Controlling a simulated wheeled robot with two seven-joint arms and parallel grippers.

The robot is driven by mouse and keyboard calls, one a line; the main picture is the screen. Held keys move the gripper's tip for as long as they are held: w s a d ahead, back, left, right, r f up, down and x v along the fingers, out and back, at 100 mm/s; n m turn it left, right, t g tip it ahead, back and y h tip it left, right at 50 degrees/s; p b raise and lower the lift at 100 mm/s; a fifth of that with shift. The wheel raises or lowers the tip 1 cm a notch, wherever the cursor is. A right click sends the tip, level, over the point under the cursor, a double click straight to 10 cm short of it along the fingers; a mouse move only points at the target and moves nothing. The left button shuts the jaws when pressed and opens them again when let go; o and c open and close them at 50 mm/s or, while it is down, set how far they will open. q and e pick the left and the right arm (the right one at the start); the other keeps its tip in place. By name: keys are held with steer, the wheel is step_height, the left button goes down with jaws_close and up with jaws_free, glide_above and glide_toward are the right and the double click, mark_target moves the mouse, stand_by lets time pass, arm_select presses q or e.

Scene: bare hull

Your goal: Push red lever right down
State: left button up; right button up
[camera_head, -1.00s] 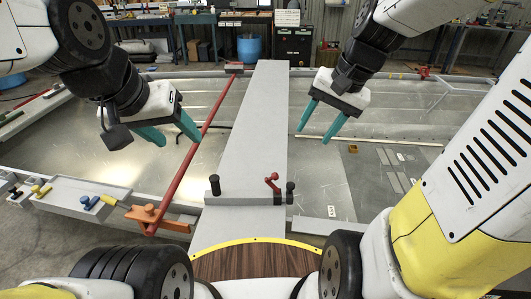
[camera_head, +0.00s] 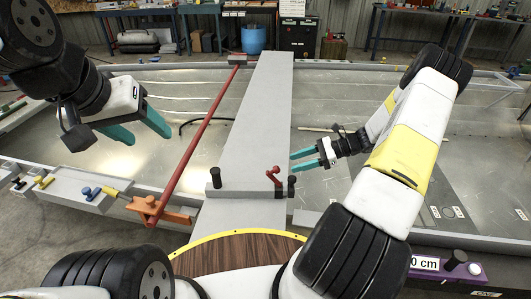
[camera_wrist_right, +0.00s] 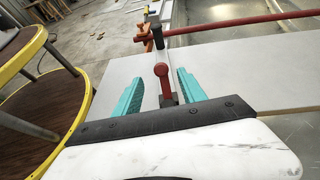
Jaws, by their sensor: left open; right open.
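The red lever (camera_head: 275,174) is small, with a ball knob, and stands up from the right part of a grey block on the grey plank. It also shows in the right wrist view (camera_wrist_right: 162,75), between the two teal fingers and apart from them. My right gripper (camera_head: 293,160) is open and empty, just right of the lever, its fingers pointing left toward it. In the wrist view the right gripper (camera_wrist_right: 155,85) has one finger on each side of the lever. My left gripper (camera_head: 150,132) is open and empty at the left, away from the lever.
Black posts (camera_head: 216,178) stand at both ends of the grey block (camera_head: 245,191). A long red bar (camera_head: 195,140) runs from an orange mount (camera_head: 152,208) to the far end. A round wooden table (camera_head: 235,255) with a yellow rim is nearest me.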

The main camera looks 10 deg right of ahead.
mark_target(278, 168)
steer(key=shift+w+a+f, duration=0.1)
steer(key=shift+a+f, duration=0.05)
steer(key=shift+f, duration=0.15)
steer(key=x, duration=0.7)
steer(key=shift+a+f, duration=0.1)
steer(key=shift+a, duration=0.15)
jaws_close()
stand_by(0.9)
